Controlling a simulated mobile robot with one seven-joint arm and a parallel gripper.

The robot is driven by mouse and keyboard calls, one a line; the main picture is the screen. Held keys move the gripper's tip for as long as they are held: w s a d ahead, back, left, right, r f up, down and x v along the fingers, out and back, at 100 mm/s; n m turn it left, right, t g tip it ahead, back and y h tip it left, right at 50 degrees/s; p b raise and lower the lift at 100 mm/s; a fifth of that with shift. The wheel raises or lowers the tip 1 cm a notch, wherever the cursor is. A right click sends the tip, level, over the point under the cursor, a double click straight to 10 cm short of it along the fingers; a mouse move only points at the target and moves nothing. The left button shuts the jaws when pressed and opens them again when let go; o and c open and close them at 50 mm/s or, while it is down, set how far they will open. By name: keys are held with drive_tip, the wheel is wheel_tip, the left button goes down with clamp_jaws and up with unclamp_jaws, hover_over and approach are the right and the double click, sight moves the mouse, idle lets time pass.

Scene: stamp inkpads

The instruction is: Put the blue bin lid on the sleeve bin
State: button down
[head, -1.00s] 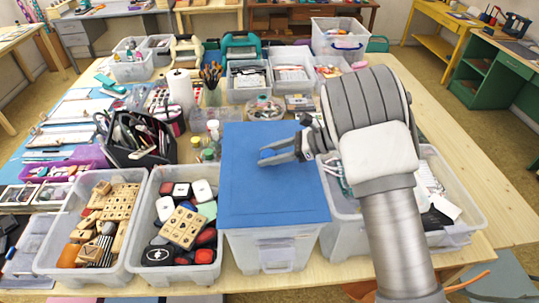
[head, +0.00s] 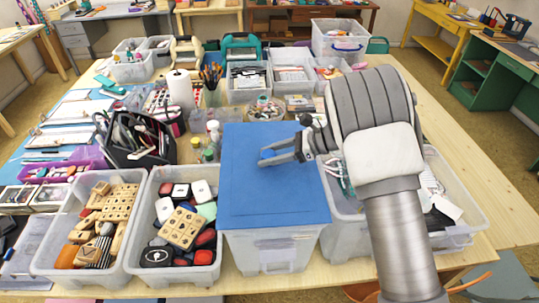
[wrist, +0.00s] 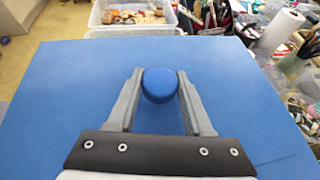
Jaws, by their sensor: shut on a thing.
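The blue bin lid (head: 270,195) lies flat over the top of a clear plastic bin (head: 270,248) at the front middle of the table; this is the bin under it. I cannot tell whether the lid is fully seated on the rim. My gripper (head: 277,157) comes in from the right, low over the lid. In the wrist view the fingers (wrist: 158,92) are shut on the lid's round blue knob (wrist: 160,84), one on each side. The blue lid (wrist: 60,110) fills most of that view. The bin's contents are hidden.
Clear bins of wooden stamps (head: 65,262) and inkpads (head: 150,258) stand close on the left. Another clear bin (head: 465,228) stands on the right, partly behind my arm. A black tool caddy (head: 165,155) and small bottles stand behind left.

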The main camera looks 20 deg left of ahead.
drive_tip(key=shift+f+b, duration=0.45)
drive_tip(key=shift+b, duration=0.25)
idle(0.4)
drive_tip(key=shift+c, duration=1.1)
unclamp_jaws()
drive_tip(key=shift+r+p, duration=1.1)
drive_tip(key=shift+r, duration=2.9)
